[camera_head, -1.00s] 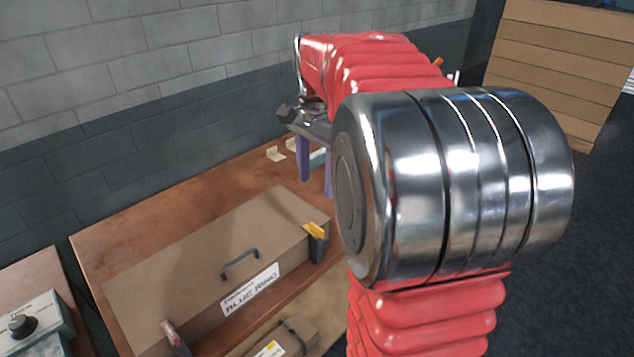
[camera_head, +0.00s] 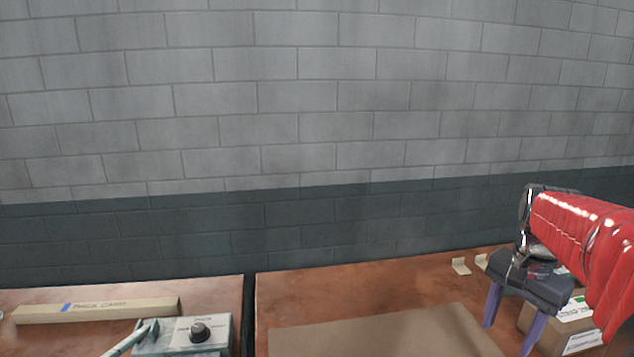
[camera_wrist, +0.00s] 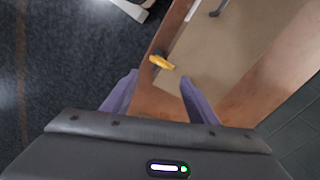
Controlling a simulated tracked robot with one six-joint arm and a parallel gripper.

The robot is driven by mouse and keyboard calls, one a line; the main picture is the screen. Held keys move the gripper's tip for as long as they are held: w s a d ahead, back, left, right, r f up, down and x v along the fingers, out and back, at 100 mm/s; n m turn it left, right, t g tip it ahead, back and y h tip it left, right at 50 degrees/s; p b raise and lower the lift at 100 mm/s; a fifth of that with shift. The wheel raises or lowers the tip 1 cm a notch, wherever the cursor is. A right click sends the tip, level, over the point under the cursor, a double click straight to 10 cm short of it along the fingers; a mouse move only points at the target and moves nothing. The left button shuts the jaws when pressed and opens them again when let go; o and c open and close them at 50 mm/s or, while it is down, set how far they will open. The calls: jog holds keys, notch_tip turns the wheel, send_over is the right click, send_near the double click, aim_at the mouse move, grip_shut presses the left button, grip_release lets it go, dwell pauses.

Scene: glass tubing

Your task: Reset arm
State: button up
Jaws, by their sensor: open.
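My gripper (camera_head: 508,320) is at the right of the head view, at the end of my red arm, with its two purple fingers pointing down and spread apart. It is open, and nothing shows between the fingers. In the wrist view my gripper (camera_wrist: 158,100) hangs over the table's edge, with dark floor at left. A yellow clip-like piece (camera_wrist: 161,62) lies just beyond the fingertips in that view, beside the large brown box (camera_wrist: 215,50).
A labelled carton (camera_head: 572,325) stands behind my gripper. On the left table are a long narrow box (camera_head: 100,310) and a device with a black knob (camera_head: 200,332). A block wall (camera_head: 300,100) stands behind.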

jog(key=s+a+n+t, duration=0.2)
jog(key=s+a+n, duration=0.4)
jog(key=a, duration=0.5)
jog(key=s+a+f+n+t, duration=0.1)
jog(key=s+a+n+t, duration=0.2)
jog(key=s+a+n, duration=0.3)
jog(key=shift+s+a+f, duration=0.15)
jog(key=shift+s+a, duration=0.7)
jog(key=shift+a, duration=1.5)
